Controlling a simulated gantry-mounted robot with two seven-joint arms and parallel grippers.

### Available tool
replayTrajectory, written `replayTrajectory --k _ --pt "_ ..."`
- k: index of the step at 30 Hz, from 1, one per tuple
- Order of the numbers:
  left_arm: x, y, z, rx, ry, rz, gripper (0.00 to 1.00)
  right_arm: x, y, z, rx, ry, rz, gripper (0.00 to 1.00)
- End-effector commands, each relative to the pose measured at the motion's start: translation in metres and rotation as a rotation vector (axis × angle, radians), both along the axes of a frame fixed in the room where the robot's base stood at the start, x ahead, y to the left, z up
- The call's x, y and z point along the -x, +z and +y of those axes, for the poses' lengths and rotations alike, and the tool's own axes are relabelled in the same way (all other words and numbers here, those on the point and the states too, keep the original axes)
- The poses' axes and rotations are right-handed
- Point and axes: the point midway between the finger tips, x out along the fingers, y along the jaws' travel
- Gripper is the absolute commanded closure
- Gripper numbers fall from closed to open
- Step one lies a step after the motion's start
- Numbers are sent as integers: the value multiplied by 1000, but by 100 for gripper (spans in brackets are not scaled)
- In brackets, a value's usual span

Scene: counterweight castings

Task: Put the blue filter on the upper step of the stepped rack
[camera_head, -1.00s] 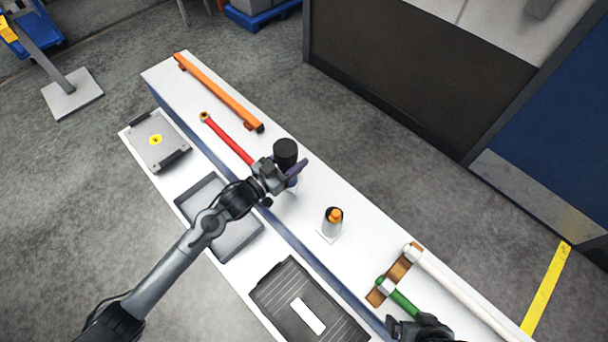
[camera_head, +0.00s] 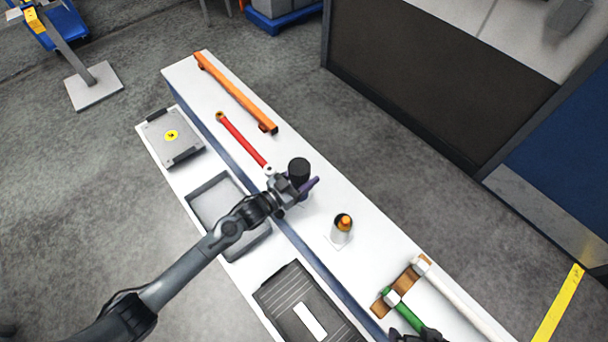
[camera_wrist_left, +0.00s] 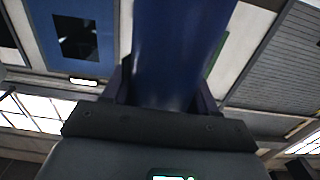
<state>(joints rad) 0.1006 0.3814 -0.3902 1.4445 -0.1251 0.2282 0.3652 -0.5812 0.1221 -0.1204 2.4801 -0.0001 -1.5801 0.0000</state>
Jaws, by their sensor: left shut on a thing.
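The blue filter is a cylinder with a black top (camera_head: 299,168); its blue body fills the upper middle of the left wrist view (camera_wrist_left: 180,45). My left gripper (camera_head: 303,187) is shut on it, with purple fingers at its sides. The filter is upright over the white upper step (camera_head: 290,232) of the stepped rack, beside the red tool's end. Its base is mostly hidden, so I cannot tell whether it touches the step. My right gripper (camera_head: 420,336) is only partly in view at the bottom edge, by the green-handled hammer; its fingers are unclear.
Grey trays (camera_head: 240,238) and a ribbed dark case (camera_head: 285,290) lie on the lower step.

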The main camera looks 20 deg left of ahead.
Motion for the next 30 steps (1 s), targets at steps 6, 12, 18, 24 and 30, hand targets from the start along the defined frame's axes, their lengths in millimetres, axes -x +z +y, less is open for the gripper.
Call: replayTrajectory --k 6,12,18,24,30 --pt "0 -4 0 0 0 0 39 0 -3 0 0 0 0 5" --pt "0 -3 0 0 0 1 17 0 -2 0 0 -1 0 5" --pt "0 -3 0 0 0 1 17 0 -2 0 -2 -2 -1 5" --pt "6 -2 4 -1 1 3 17 -1 0 1 -3 -2 -2 5" --pt "33 -2 18 -1 0 3 17 -1 -1 1 -3 -2 -3 5"
